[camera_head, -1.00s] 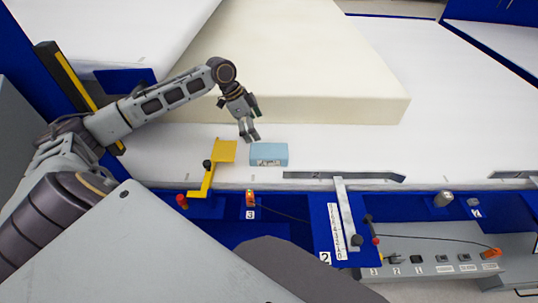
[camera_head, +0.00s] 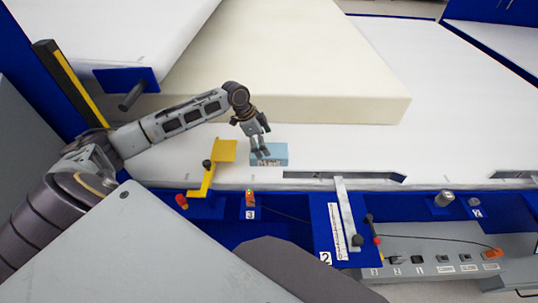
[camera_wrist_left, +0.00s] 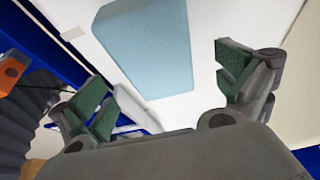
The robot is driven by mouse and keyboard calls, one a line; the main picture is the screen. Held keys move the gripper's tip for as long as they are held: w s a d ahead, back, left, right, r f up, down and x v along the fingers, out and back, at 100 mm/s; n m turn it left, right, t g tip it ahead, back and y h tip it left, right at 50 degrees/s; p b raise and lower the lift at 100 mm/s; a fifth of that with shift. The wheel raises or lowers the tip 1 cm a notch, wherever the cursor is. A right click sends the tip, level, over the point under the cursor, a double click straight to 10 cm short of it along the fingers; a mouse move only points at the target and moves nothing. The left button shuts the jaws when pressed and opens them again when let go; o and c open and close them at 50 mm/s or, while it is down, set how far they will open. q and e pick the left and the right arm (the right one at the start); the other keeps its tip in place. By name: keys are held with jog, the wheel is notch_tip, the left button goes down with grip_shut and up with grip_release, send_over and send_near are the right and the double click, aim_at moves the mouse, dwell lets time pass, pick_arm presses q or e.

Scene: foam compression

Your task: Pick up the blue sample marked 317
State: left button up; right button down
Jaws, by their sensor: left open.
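The blue sample (camera_head: 277,158) is a small light-blue block lying on the white bench surface, with a dark marking on its front face that is too small to read. It also shows in the left wrist view (camera_wrist_left: 148,45), where its marking is not visible. My left gripper (camera_head: 263,154) is at the sample's left half, its fingers partly in front of it. In the left wrist view the gripper (camera_wrist_left: 165,90) is open, with green finger pads apart and the sample beyond and between them. I cannot tell whether a finger touches it. My right gripper is not in view.
A yellow bracket (camera_head: 224,152) stands just left of the sample. A large cream foam slab (camera_head: 300,60) lies behind. The white surface right of the sample (camera_head: 370,150) is clear.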

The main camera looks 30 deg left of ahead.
pick_arm(q)
jog(key=shift+d+f, duration=0.25)
jog(key=shift+f, duration=0.4)
jog(key=x, duration=0.2)
jog(key=shift+d+f, duration=0.15)
jog(key=shift+f, duration=0.2)
jog(key=shift+w+d+f, duration=0.15)
jog(key=shift+f, duration=0.35)
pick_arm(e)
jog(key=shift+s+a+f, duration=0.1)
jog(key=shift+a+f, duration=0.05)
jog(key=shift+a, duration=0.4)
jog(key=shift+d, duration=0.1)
